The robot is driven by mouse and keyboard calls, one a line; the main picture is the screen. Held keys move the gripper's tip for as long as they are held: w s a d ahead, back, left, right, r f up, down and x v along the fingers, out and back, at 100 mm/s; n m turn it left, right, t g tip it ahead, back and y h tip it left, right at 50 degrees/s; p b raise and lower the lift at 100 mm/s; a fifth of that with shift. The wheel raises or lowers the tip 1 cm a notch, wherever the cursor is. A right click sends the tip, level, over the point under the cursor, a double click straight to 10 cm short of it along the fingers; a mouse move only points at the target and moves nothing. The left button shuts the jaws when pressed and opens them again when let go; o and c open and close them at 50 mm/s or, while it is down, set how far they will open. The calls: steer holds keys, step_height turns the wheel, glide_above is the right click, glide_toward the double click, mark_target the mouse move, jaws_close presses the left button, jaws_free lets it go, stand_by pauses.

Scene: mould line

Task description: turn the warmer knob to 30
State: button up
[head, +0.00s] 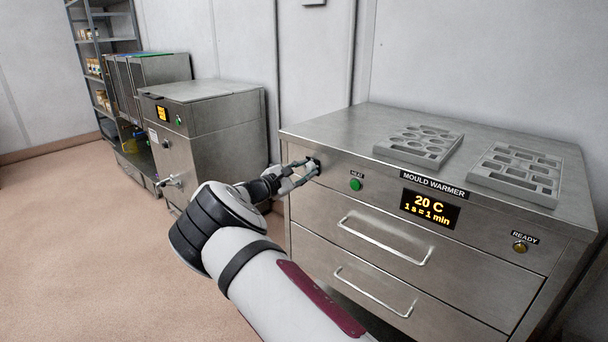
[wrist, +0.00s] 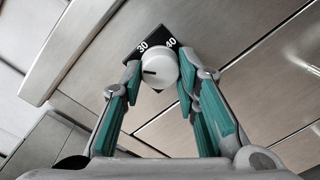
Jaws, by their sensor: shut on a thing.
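The mould warmer (head: 432,214) is a steel cabinet with two drawers. Its display (head: 430,209) reads 20 C and "1 s = 1 min". My gripper (head: 312,169) is at the upper left of its front panel, over the knob, which it mostly hides in the head view. In the wrist view the round white knob (wrist: 160,70) sits between the teal-padded fingers of my gripper (wrist: 158,80), which are closed on its sides. The knob has a dark pointer line facing left. A black dial plate (wrist: 149,42) behind it shows 30 and 40; its other marks are hidden.
A green heat button (head: 355,185) is right of the knob, and a ready lamp (head: 519,247) is at the far right. Two grey moulds (head: 420,142) (head: 515,170) lie on top. Another steel machine (head: 205,135) stands left; open floor lies left of my arm.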

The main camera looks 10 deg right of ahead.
steer(key=m+b, duration=0.3)
steer(key=m, duration=0.3)
steer(key=shift+m, duration=0.4)
stand_by(0.4)
steer(key=o, duration=1.2)
steer(key=shift+c, duration=0.2)
steer(key=v, duration=1.2)
steer(key=shift+s, duration=0.15)
steer(key=shift+d+r, duration=0.1)
